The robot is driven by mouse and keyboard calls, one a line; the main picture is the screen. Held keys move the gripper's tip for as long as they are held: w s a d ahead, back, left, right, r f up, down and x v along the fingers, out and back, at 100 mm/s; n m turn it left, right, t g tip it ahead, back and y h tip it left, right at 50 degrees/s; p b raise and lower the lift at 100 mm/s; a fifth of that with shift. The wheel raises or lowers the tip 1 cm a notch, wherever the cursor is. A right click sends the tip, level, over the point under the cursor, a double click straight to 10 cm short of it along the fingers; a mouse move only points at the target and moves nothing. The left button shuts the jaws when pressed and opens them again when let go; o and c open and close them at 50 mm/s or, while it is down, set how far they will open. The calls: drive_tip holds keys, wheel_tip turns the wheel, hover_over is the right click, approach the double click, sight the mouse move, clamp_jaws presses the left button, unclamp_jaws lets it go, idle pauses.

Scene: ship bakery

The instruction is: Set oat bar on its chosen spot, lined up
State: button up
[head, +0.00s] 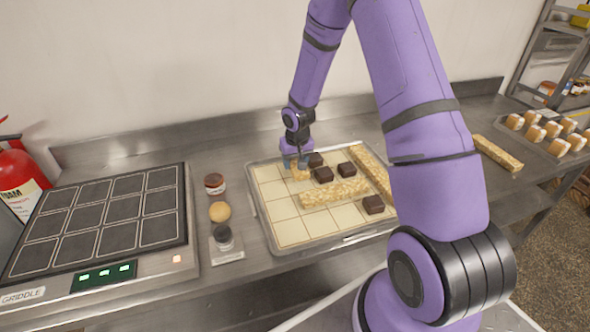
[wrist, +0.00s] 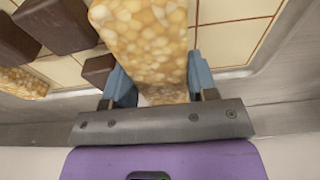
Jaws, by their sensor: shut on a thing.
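My gripper (head: 297,161) is at the back edge of the cream gridded tray (head: 288,232). It is shut on a pale, nutty oat bar (wrist: 145,40), which extends up the picture between the blue fingers in the wrist view. Only a small part of this held bar (head: 299,174) shows in the head view. I cannot tell whether it touches the tray. Another oat bar (head: 334,193) lies across the middle of the tray, and a long one (head: 372,172) lies along its right side, partly behind my arm. Dark brown cubes (head: 323,174) sit around them.
A dark griddle (head: 105,222) is at the left. Another bar (head: 497,154) and a pastry tray (head: 545,150) lie at the right.

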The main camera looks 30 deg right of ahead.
drive_tip(key=shift+f, duration=1.75)
drive_tip(key=o, duration=1)
drive_tip(key=shift+f, duration=0.15)
drive_tip(key=shift+c, duration=0.2)
drive_tip(key=r, duration=0.4)
drive_tip(key=s+r, duration=0.1)
drive_tip(key=r, duration=0.8)
drive_tip(key=shift+s+a, duration=0.2)
drive_tip(key=shift+s, duration=0.2)
drive_tip(key=s+a+r+t, duration=0.1)
drive_tip(key=s+r, duration=0.3)
drive_tip(key=r, duration=0.3)
drive_tip(key=s+a+r+n+h, duration=0.1)
drive_tip(key=s+a+r, duration=0.1)
drive_tip(key=s+r, duration=0.35)
drive_tip(key=s+a+r+t, duration=0.1)
drive_tip(key=s+r, duration=0.2)
drive_tip(key=r, duration=0.6)
drive_tip(key=s+a+r, duration=0.2)
drive_tip(key=s+r, duration=0.2)
drive_tip(key=s, duration=0.5)
drive_tip(key=s+a+r+n+t+y, duration=0.1)
drive_tip(key=s+r, duration=0.3)
drive_tip(key=s, duration=0.6)
drive_tip(key=shift+a, duration=0.6)
